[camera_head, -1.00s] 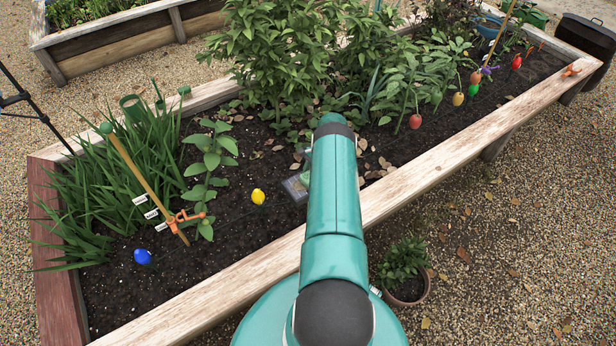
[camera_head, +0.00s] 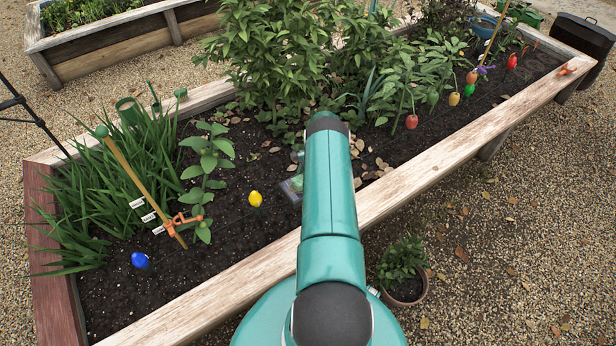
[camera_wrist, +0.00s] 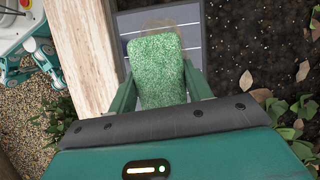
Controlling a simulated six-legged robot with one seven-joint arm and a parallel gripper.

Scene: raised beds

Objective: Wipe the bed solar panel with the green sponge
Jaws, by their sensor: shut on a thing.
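In the wrist view my gripper (camera_wrist: 160,92) is shut on the green sponge (camera_wrist: 157,66), one finger along each side of it. The sponge is over the solar panel (camera_wrist: 216,14), a dark panel with pale lines. A brownish smudge (camera_wrist: 160,25) shows on the panel just beyond the sponge. I cannot tell whether the sponge touches the panel. In the head view only a corner of the panel (camera_head: 291,188) shows left of my arm. My arm hides the gripper and the sponge there.
The panel lies on dark soil beside the bed's wooden rim (camera_head: 400,186). A leafy seedling (camera_head: 207,165), a yellow object (camera_head: 255,198) and a cane (camera_head: 140,180) stand to the left. Bushy plants (camera_head: 265,60) stand behind. A potted plant (camera_head: 404,270) is outside the rim.

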